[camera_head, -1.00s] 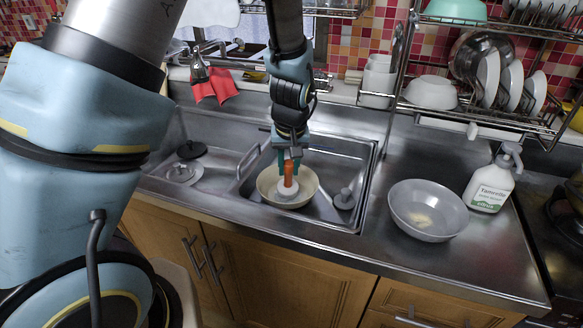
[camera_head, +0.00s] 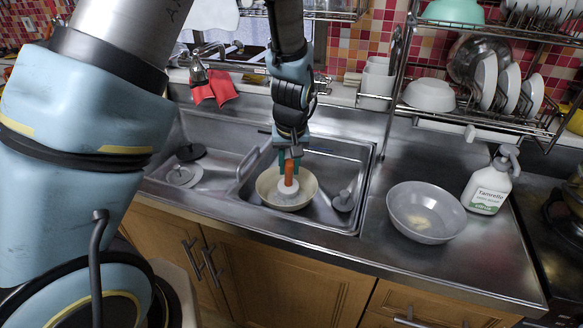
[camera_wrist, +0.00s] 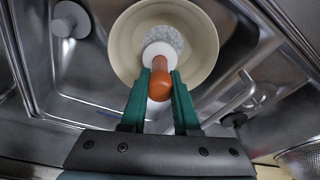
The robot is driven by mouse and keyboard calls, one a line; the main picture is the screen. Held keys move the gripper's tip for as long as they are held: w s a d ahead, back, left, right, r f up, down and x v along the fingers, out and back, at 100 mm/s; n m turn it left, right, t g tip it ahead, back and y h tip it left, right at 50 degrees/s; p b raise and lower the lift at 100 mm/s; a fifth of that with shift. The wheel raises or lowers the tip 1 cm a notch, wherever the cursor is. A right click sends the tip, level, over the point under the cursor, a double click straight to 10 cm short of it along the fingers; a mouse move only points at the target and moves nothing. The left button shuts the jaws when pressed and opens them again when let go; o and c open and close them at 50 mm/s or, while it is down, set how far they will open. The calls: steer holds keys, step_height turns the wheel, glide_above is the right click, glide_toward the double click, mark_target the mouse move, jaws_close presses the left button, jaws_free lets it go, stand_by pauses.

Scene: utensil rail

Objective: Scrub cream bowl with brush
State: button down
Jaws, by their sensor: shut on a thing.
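The cream bowl (camera_head: 266,189) sits in the right basin of the steel sink. It also shows in the wrist view (camera_wrist: 126,42). The brush has an orange-brown handle (camera_head: 289,172) and a round white head (camera_head: 287,188). My gripper (camera_head: 288,165) points down over the bowl, shut on the brush handle. In the wrist view, its green fingers (camera_wrist: 160,88) lie on both sides of the handle. The brush head is inside the bowl; bristles (camera_wrist: 162,36) show past its edge. I cannot tell how firmly they touch the bowl.
A grey bowl (camera_head: 426,213) and a white spray bottle (camera_head: 487,186) stand on the counter right of the sink. A grey knobbed stopper (camera_head: 343,201) lies in the right basin. A dish rack (camera_head: 476,115) hangs above at the right. A metal divider separates the basins.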

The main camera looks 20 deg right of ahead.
steer(key=shift+w+a+f, duration=0.1)
steer(key=shift+w+a, duration=0.05)
steer(key=shift+a, duration=0.35)
steer(key=shift+s+a, duration=0.2)
steer(key=shift+a, duration=0.15)
steer(key=shift+s+p, duration=0.3)
steer(key=shift+s, duration=0.6)
steer(key=shift+s+d, duration=0.1)
steer(key=shift+d, duration=0.75)
steer(key=shift+w+d, duration=0.2)
steer(key=shift+w, duration=0.4)
steer(key=shift+w+a+p, duration=0.25)
steer(key=shift+w+p, duration=0.05)
steer(key=shift+w, duration=0.15)
steer(key=shift+w+a, duration=0.15)
steer(key=shift+a, duration=0.3)
steer(key=shift+s+a, duration=0.2)
steer(key=shift+a, duration=0.1)
steer(key=shift+s+p, duration=0.3)
steer(key=shift+s, duration=0.6)
steer(key=shift+s+d, duration=0.1)
steer(key=shift+d, duration=0.35)
steer(key=shift+w+d, duration=0.25)
steer(key=shift+d, duration=0.1)
steer(key=shift+w+a, duration=0.35)
steer(key=shift+a, duration=0.1)
